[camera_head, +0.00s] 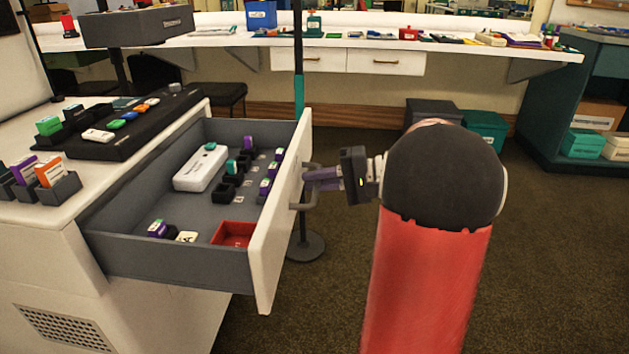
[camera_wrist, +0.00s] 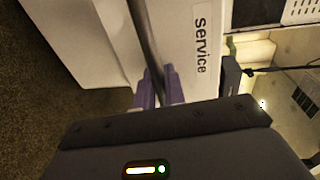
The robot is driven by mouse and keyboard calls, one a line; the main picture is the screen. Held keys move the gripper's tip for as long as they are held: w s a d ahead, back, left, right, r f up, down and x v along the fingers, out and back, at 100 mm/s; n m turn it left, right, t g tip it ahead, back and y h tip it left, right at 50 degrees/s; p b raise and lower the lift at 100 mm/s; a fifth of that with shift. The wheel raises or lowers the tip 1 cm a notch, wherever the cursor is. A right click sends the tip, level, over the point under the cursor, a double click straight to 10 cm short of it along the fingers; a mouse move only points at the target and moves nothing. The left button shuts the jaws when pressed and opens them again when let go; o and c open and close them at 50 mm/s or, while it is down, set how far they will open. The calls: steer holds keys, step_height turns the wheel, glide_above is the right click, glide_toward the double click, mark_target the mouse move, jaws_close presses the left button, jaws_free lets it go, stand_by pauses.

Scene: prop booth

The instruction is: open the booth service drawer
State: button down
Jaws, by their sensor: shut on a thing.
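The service drawer (camera_head: 277,222) is pulled well out of the white booth counter (camera_head: 66,226), and its grey inside shows in the head view. Its white front faces right. The front bears a "Service" label in the wrist view (camera_wrist: 201,45). A grey bar handle (camera_head: 306,186) is on the front, and it runs between my fingers in the wrist view (camera_wrist: 146,40). My gripper (camera_head: 313,178), with purple fingers, is shut on this handle; it also shows in the wrist view (camera_wrist: 158,88). My red and black arm hides the floor to the right of the drawer.
The drawer holds a white power strip-like block (camera_head: 201,168), a red tray (camera_head: 233,234) and several small items. A black console (camera_head: 120,130) lies on the counter. A thin stand with a round base (camera_head: 306,247) is behind the drawer front. Carpet is clear at right.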

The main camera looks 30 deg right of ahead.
steer(key=c, duration=1.6)
jaws_free()
steer(key=shift+d, duration=0.1)
steer(key=v, duration=0.7)
steer(key=shift+s+d, duration=0.25)
